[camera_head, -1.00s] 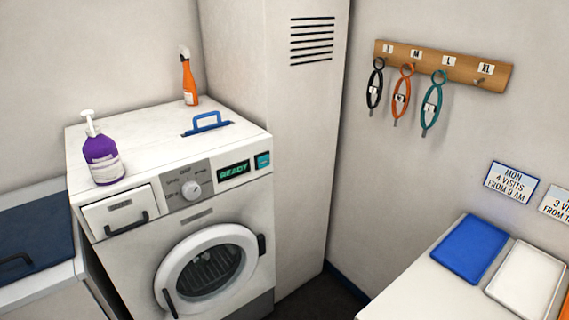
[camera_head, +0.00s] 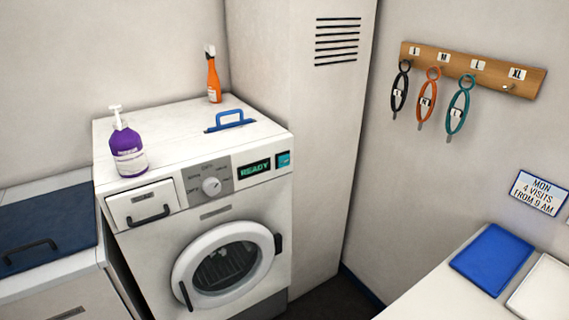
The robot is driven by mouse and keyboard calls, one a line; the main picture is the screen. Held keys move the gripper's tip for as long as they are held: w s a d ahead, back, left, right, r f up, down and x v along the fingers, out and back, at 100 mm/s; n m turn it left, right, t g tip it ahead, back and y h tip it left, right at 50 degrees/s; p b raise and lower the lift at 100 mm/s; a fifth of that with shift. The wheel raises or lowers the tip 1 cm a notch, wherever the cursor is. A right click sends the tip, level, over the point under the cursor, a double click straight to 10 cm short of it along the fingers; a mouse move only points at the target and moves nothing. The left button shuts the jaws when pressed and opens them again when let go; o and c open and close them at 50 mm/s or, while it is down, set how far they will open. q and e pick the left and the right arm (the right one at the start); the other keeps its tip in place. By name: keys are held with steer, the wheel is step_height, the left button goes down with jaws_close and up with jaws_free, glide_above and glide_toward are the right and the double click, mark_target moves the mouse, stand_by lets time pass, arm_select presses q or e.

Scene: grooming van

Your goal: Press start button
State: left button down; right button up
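A white front-loading washing machine (camera_head: 150,225) stands left of centre with its round door (camera_head: 228,264) shut. Lettering on the button is too small to read. The detergent drawer (camera_head: 142,206) at the panel's left is shut. Neither of my grippers is in view.
A purple pump bottle (camera_head: 128,153), an orange spray bottle (camera_head: 214,79) and a blue handle (camera_head: 230,121) are on the machine's top. A tall white cabinet (camera_head: 318,140) stands right of it. A counter (camera_head: 420,300) with a blue tray (camera_head: 492,259) is at lower right.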

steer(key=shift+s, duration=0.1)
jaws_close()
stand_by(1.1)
